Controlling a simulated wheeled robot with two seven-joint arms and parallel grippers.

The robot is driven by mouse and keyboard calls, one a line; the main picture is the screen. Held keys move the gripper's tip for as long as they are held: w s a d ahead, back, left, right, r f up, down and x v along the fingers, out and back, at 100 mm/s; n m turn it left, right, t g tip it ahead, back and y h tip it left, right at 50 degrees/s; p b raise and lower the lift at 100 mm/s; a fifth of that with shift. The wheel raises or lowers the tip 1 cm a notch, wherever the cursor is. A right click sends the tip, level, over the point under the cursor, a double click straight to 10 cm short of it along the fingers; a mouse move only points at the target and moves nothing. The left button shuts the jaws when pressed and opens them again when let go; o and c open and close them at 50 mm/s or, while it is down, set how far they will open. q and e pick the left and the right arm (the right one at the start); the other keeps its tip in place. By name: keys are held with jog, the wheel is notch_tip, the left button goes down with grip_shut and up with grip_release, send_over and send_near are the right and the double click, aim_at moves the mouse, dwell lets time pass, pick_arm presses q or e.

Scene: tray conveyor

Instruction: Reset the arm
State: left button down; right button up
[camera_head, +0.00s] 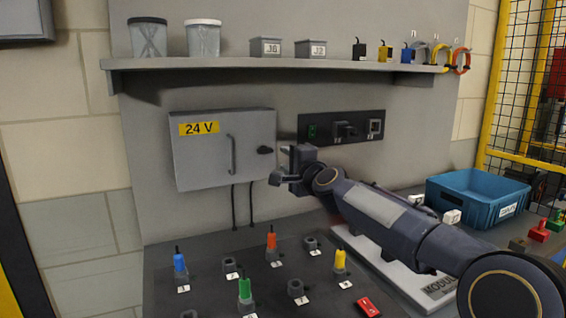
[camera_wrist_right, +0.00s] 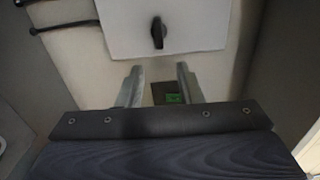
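My right arm comes in from the lower right in the head view. Its gripper (camera_head: 283,172) is in front of the wall panel, just right of and below the black knob (camera_head: 265,150) of the grey 24 V cabinet (camera_head: 205,158). In the right wrist view the two fingers (camera_wrist_right: 159,86) stand apart with nothing between them. I cannot tell any contact with the wall. My left gripper is not in view.
A shelf (camera_head: 280,66) with jars and small boxes runs above. A black socket strip (camera_head: 355,127) is on the wall. Below, a dark board (camera_head: 215,295) holds coloured plugs and sockets. A blue bin (camera_head: 470,198) stands right, beside a yellow-framed fence (camera_head: 520,100).

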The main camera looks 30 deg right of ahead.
dwell(0.4)
jog(key=s+a+f+n+g+y+p, duration=0.25)
jog(key=s+a+n, duration=0.25)
jog(key=s, duration=0.3)
jog(key=s+a+f+n+g+y+p, duration=0.25)
jog(key=s+a+n, duration=0.2)
jog(key=s, duration=0.35)
jog(key=s+a+f+n+g+p, duration=0.2)
jog(key=s+f, duration=0.5)
jog(key=s, duration=0.4)
jog(key=s+a+f+n+g+p, duration=0.3)
jog(key=s+f+n+g, duration=0.2)
jog(key=s, duration=0.7)
jog(key=shift+s+a+f+n+p, duration=0.2)
jog(key=shift+a+f+n+p, duration=0.2)
jog(key=shift+f, duration=0.5)
